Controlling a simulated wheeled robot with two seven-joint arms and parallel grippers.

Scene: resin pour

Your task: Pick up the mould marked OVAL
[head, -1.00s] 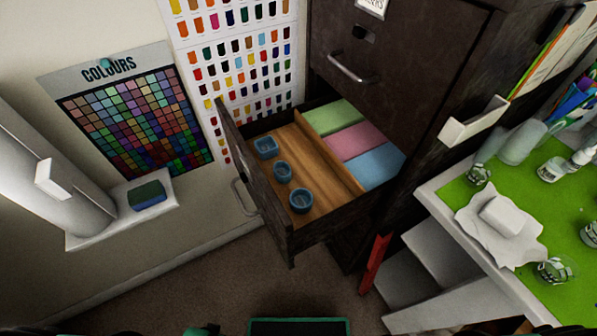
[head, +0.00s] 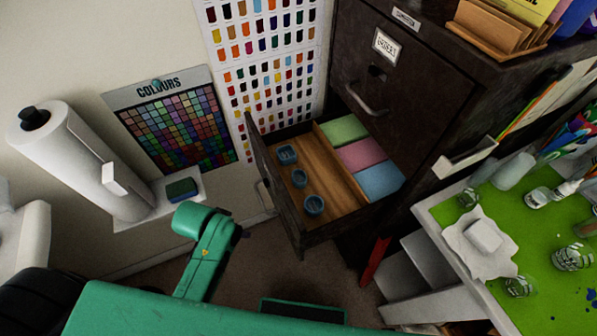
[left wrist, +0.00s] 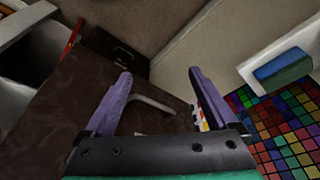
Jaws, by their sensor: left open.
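Three small blue moulds lie in a row in the left part of the open drawer (head: 335,234): a squarish one (head: 288,154) at the back, a smaller one (head: 299,178) in the middle and a round-looking one (head: 314,205) at the front. Their markings are too small to read, so I cannot tell which says OVAL. My left arm reaches in from the lower left of the head view, short of the drawer. My left gripper (left wrist: 160,73) is open and empty in the left wrist view, with a dark panel and its pale handle (left wrist: 153,104) beyond the fingers. No mould shows there.
A wooden divider separates the moulds from green, pink and blue blocks (head: 362,157). The drawer's raised front and the dark cabinet (head: 420,75) flank the moulds. A sponge (head: 182,189) and paper roll (head: 85,160) stand left; a cluttered green-topped bench (head: 455,235) is right.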

